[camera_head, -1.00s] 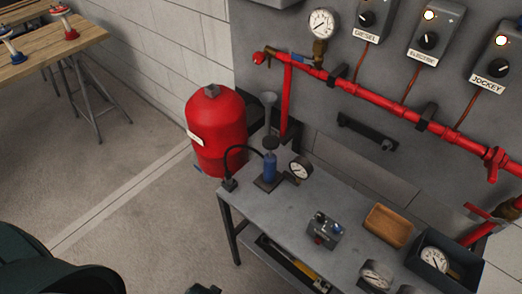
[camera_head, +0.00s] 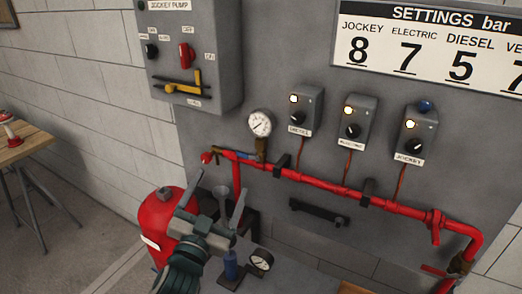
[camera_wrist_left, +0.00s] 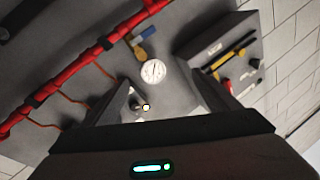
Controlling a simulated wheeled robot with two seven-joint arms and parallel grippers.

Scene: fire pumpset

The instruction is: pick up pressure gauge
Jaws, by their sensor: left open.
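A round white-faced pressure gauge (camera_head: 260,123) is mounted on the red pipe on the grey wall panel, above a brass fitting with a blue valve handle. It also shows in the left wrist view (camera_wrist_left: 153,71), ahead of and between the fingers. My left gripper (camera_head: 214,205) is open and empty, below and to the left of that gauge and apart from it. My right gripper is out of view.
A red pipe (camera_head: 330,190) runs along the panel below several grey switch boxes (camera_head: 353,122). A larger grey control box (camera_head: 193,55) projects at upper left. A red tank (camera_head: 157,222) stands behind my left arm.

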